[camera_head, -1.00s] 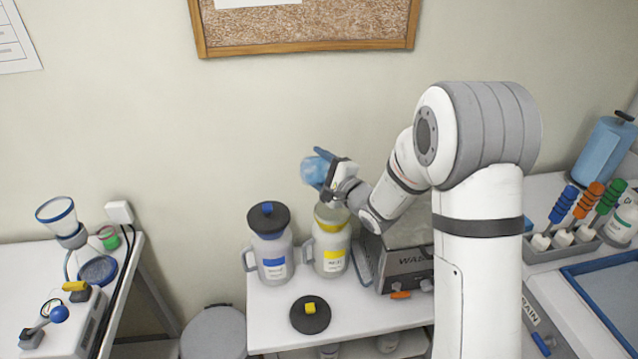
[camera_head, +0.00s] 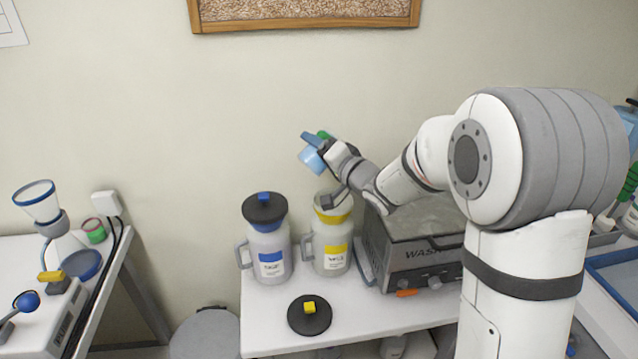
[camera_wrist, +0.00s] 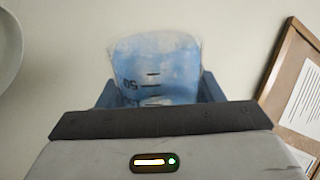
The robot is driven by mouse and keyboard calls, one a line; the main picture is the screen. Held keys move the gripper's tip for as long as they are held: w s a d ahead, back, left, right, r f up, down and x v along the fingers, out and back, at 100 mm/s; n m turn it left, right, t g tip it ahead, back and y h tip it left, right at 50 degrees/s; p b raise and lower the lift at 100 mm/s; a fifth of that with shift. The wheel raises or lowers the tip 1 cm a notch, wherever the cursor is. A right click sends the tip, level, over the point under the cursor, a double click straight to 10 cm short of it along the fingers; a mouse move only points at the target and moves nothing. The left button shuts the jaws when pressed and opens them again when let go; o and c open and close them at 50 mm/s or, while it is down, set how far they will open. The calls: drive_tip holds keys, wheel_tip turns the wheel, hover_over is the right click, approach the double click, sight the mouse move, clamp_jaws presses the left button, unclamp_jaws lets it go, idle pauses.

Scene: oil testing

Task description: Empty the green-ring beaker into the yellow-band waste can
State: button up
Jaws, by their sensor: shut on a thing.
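My gripper (camera_head: 318,145), with blue fingers, is shut on the clear, blue-tinted beaker (camera_head: 312,160) in the head view. A green part shows at its upper right, beside the fingers. The beaker is tilted, held in the air above and slightly left of the yellow-band waste can. In the wrist view the beaker (camera_wrist: 155,70) sits between the fingers with dark scale marks. I cannot tell whether liquid is in it. The yellow-band waste can (camera_head: 333,245) stands upright on the white table, uncovered; my wrist hides part of its mouth.
A dark lid with a yellow knob (camera_head: 309,315) lies in front of the cans. A blue-band can (camera_head: 268,250) with its lid on stands close left. A grey washer box (camera_head: 420,250) stands close right. A left bench holds a funnel (camera_head: 38,203) and a green, red-rimmed cup (camera_head: 94,231).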

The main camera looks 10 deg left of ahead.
drive_tip(key=shift+n, duration=0.4)
drive_tip(key=n+b, duration=0.3)
drive_tip(key=shift+r+n+b, duration=0.2)
drive_tip(key=shift+n+b, duration=0.65)
drive_tip(key=shift+n, duration=0.35)
drive_tip(key=n+b, duration=0.2)
drive_tip(key=shift+f+b, duration=0.1)
drive_tip(key=shift+b, duration=0.2)
drive_tip(key=n+b, duration=0.1)
drive_tip(key=n, duration=0.1)
drive_tip(key=shift+n+b, duration=0.3)
drive_tip(key=shift+r+n, duration=0.4)
drive_tip(key=shift+n, duration=0.1)
